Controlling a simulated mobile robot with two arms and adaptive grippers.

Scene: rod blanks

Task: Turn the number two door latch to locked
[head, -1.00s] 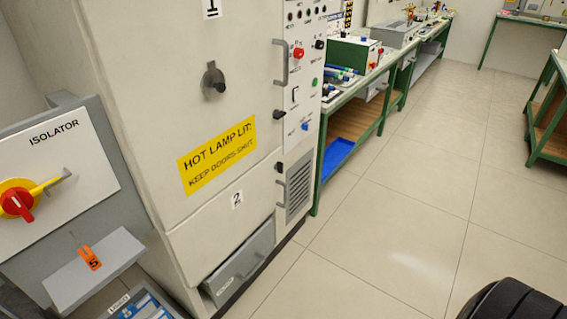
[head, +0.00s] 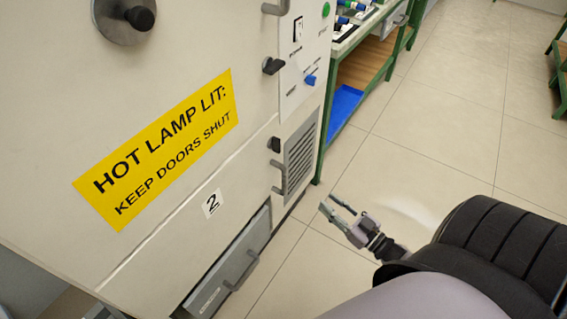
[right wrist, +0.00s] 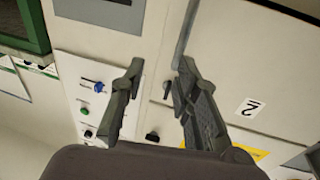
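The number two door (head: 165,255) is the lower cream panel, marked by a white "2" label (head: 212,203). Its latch (head: 274,144) is a small black knob at the door's upper right edge, above a grey bar handle. Its turn position is too small to tell. My right gripper (head: 328,203) is open and empty, to the right of the cabinet and lower than the latch in the head view. In the right wrist view, the latch (right wrist: 166,90) shows between the open fingers (right wrist: 161,66), apart from them. My left gripper is not in view.
A second black latch (head: 273,66) sits higher, beside the upper door with the yellow hot lamp sign (head: 160,150). A control panel with a blue knob (head: 309,80) is right of it. A grey drawer (head: 232,268) is below.

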